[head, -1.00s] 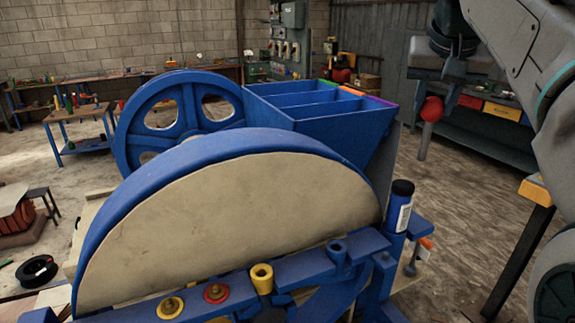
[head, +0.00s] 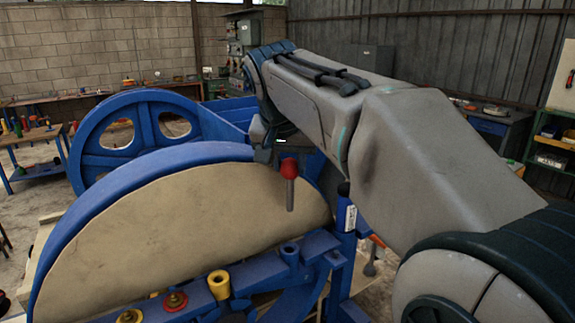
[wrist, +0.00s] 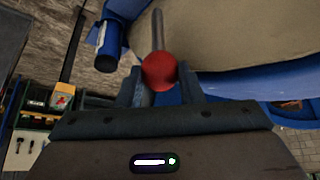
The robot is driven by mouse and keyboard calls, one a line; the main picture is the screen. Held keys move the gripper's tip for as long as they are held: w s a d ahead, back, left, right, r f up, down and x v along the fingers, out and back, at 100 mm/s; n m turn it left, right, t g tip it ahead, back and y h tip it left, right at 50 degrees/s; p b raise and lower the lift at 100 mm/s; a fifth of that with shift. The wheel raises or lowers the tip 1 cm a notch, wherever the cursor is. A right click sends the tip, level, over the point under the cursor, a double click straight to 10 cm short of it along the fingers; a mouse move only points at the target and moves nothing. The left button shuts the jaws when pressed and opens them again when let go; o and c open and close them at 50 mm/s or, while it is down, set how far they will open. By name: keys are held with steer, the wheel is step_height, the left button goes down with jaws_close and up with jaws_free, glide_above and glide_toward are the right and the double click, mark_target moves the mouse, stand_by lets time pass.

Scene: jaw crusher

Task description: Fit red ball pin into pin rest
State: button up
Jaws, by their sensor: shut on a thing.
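The red ball pin (head: 289,169) has a red ball on top and a grey shank pointing down. My gripper (head: 283,156) is shut on its ball and holds it above the front blue beam, before the tan half-disc face. In the wrist view the ball (wrist: 159,71) sits between the fingers, with the shank pointing away. On the beam stand a blue open-topped socket (head: 290,252), just below the pin, and a yellow open-topped socket (head: 219,284) further left. I cannot tell which is the pin rest. The pin is apart from both.
The crusher's tan-faced half disc (head: 170,240) stands right behind the pin. A blue bottle with a white label (head: 347,213) is right of the blue socket. A red ring (head: 175,301) with a yellow centre sits left on the beam.

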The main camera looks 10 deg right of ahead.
mark_target(289, 207)
steer(key=shift+s+f, duration=0.1)
steer(key=shift+f, duration=0.35)
steer(key=shift+s+f+b, duration=0.1)
steer(key=shift+f+b, duration=1.9)
steer(key=shift+f, duration=0.4)
steer(key=shift+f+b, duration=1.75)
steer(key=shift+f, duration=0.3)
